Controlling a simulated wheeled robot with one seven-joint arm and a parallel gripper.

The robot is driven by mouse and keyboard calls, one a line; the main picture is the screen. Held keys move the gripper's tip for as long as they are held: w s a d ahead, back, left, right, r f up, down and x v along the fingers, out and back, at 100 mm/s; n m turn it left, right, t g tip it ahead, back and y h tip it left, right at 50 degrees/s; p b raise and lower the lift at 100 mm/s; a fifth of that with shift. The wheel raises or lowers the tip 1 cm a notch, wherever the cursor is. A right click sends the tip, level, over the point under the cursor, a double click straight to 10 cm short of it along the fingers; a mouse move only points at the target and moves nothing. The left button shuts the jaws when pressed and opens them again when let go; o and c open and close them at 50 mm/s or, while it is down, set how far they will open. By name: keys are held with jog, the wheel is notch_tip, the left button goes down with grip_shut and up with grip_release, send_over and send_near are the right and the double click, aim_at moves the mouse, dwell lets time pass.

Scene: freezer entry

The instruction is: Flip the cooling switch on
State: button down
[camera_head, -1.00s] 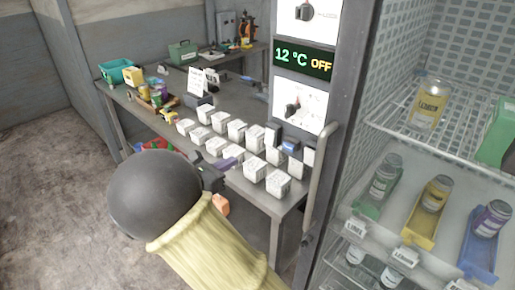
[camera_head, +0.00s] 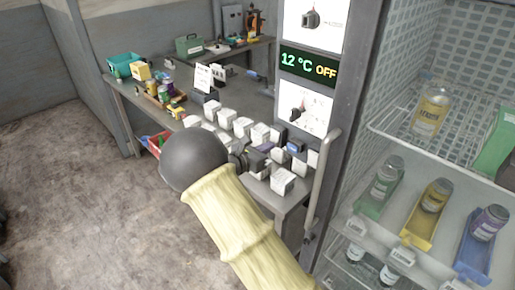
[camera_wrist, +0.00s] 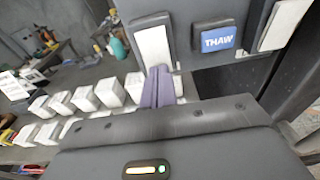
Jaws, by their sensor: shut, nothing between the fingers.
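The dark freezer post carries a display (camera_head: 308,66) reading "12 °C OFF". Lower down are a blue THAW button (camera_wrist: 218,39) and two white rocker switches, a left one (camera_wrist: 153,48) and a right one (camera_wrist: 284,24). Which is the cooling switch, I cannot tell. My gripper (camera_wrist: 163,74) is shut and empty, its purple fingertips at the lower edge of the left white rocker. Contact is unclear. The gripper also shows in the head view (camera_head: 264,147), beside the post.
A grey table (camera_head: 138,98) with rows of white boxes (camera_head: 242,127) stands left of the post, beneath my gripper. A vertical handle (camera_head: 322,185) is on the post's front. Open freezer shelves (camera_head: 395,130) with jars are at right.

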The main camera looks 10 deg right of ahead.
jog(key=shift+w+d, duration=0.1)
dwell(0.3)
jog(key=s+a+f+b, duration=0.2)
jog(key=s+a+b, duration=0.2)
jog(key=s+a, duration=0.4)
jog(key=a, duration=0.3)
dwell(0.4)
jog(key=shift+w, duration=0.1)
jog(key=s+d+f+m+g+y, duration=0.4)
jog(key=s+d+f+m+g, duration=0.2)
jog(key=s+d+m+g, duration=0.4)
jog(key=s+r+m+t+y, duration=0.1)
jog(key=s+m+t+y, duration=0.1)
jog(key=s+m+y, duration=0.7)
jog(key=s+m, duration=0.3)
jog(key=m, duration=0.3)
jog(key=shift+s+d+r+t, duration=0.15)
jog(key=shift+d+r+t, duration=0.1)
jog(key=shift+d+t, duration=0.15)
